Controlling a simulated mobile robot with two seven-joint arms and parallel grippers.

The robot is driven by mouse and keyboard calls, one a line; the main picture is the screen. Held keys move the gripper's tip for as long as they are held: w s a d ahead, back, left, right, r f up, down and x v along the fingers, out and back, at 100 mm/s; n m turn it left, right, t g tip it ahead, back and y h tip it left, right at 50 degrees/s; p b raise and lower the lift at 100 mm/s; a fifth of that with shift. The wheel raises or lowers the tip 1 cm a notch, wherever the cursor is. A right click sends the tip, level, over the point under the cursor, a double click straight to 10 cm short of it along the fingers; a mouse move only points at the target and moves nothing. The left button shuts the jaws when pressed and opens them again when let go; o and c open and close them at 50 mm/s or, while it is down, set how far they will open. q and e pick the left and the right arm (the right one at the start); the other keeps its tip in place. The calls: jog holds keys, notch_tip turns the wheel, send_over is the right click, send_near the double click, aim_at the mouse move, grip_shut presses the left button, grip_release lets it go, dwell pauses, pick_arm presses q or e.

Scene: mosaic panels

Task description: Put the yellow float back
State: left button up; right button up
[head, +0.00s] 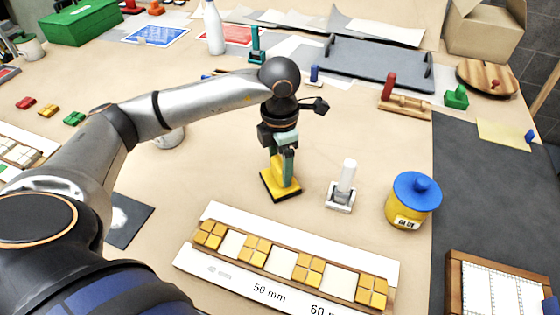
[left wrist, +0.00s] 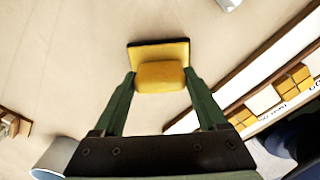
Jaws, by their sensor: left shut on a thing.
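The yellow float (head: 279,184) has a yellow body on a black sole. It stands level at mid table, behind the panel strip; whether its sole touches the table I cannot tell. My left gripper (head: 284,153) comes down on it from above. In the left wrist view the float (left wrist: 174,49) shows its raised yellow grip between the two green fingers (left wrist: 158,82), which are shut on it. My right gripper is in neither view.
A white-handled tool (head: 341,198) and a blue-lidded yellow jar (head: 411,204) stand to the right. The panel strip (head: 226,266) with yellow tile groups lies in front. A red-handled wooden float (head: 404,105) and a grey board (head: 372,67) lie farther back. Bare table surrounds the float.

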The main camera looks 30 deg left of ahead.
aim_at(280, 163)
pick_arm(q)
jog(key=shift+f, duration=0.15)
jog(key=o, duration=1.1)
notch_tip(280, 163, up, 12)
jog(key=shift+r, duration=0.2)
